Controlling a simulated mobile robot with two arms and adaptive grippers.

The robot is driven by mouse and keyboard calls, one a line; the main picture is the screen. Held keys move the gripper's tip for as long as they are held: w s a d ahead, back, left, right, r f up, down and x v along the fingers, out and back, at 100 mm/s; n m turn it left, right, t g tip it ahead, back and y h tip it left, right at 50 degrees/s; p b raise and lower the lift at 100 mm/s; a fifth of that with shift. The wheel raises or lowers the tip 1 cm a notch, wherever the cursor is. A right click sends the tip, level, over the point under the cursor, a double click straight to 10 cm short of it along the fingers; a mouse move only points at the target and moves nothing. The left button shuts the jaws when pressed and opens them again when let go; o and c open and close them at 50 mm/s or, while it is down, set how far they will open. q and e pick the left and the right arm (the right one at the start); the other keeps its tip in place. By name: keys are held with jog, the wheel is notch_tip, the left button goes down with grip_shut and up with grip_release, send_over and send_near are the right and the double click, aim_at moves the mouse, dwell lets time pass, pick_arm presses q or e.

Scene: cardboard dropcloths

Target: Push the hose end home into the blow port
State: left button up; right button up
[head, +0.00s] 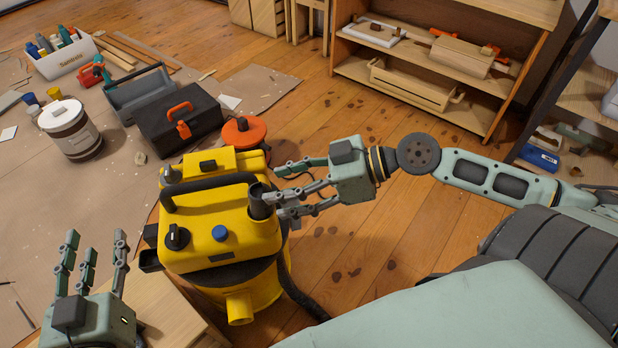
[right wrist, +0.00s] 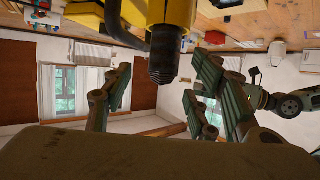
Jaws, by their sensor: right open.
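The yellow shop vacuum (head: 215,215) stands on the floor in the middle of the head view. A black hose end (head: 261,203) stands upright at the right of its top; a black ribbed end beside yellow also shows in the right wrist view (right wrist: 165,55). The blow port is hidden at the joint, so I cannot tell how deep the hose end sits. My right gripper (head: 281,192) is open, its fingers spread beside the hose end. In the right wrist view the ribbed end lies between the fingers. My left gripper (head: 95,246) is open and empty at lower left.
A black hose (head: 303,298) curves down the vacuum's right side. A wooden surface (head: 160,310) is beside my left gripper. A black toolbox (head: 180,122), orange disc (head: 243,132) and paint bucket (head: 72,130) stand behind. Floor to the right is clear up to the shelf (head: 430,75).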

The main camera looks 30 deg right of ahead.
jog(key=shift+v, duration=2.35)
jog(key=shift+c, duration=0.3)
